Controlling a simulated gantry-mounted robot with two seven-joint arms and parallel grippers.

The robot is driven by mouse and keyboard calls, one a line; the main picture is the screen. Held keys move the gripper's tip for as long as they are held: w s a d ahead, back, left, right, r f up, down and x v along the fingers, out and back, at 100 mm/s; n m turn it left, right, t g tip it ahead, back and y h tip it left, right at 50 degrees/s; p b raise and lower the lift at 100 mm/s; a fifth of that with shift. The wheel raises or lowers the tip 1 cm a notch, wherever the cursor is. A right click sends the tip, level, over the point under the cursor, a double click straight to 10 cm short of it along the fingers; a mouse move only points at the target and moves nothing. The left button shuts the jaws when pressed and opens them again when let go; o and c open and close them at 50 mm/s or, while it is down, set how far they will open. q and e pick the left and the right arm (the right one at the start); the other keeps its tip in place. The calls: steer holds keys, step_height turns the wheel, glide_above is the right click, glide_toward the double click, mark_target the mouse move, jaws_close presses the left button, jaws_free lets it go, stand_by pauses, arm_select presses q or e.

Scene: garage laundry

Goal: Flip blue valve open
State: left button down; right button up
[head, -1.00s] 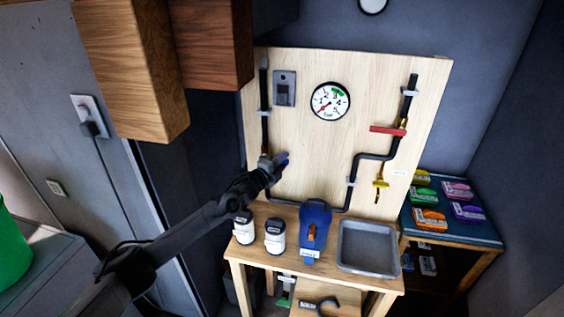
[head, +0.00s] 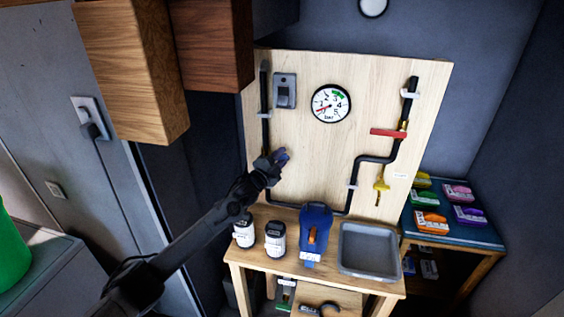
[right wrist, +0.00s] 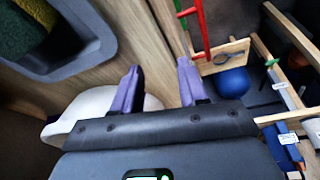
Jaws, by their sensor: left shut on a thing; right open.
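My left gripper (head: 279,157) is in front of the lower left part of the wooden panel (head: 310,160), at the black pipe (head: 265,95). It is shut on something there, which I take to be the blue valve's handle. The valve is hidden by the gripper; the small blue-purple patch at the tip may be a finger or the handle, and I cannot tell the handle's angle. My right gripper (right wrist: 160,74) shows in the right wrist view with its purple fingers apart and nothing between them.
The panel also carries a red-handled valve (head: 388,132), a yellow valve (head: 381,182) and a round gauge (head: 330,103). Below, the bench holds two white jars, a blue container (head: 315,228) and a grey tray (head: 345,268). Wooden cabinets (head: 130,70) hang at upper left.

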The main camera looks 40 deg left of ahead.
arm_select(q)
steer(key=shift+s+a+r+n+t+y, duration=0.1)
steer(key=shift+a+r+n+t+y, duration=0.2)
steer(key=shift+n, duration=0.45)
steer(key=shift+s+a+r+n+t+y, duration=0.1)
steer(key=shift+r+n+t+y, duration=0.2)
steer(key=shift+n, duration=0.45)
steer(key=shift+r, duration=0.1)
steer(key=c, duration=1)
jaws_free()
steer(key=a+p+v, duration=0.1)
steer(key=v, duration=0.9)
steer(key=shift+s+d, duration=0.4)
steer(key=shift+d, duration=0.15)
steer(key=shift+r, duration=0.1)
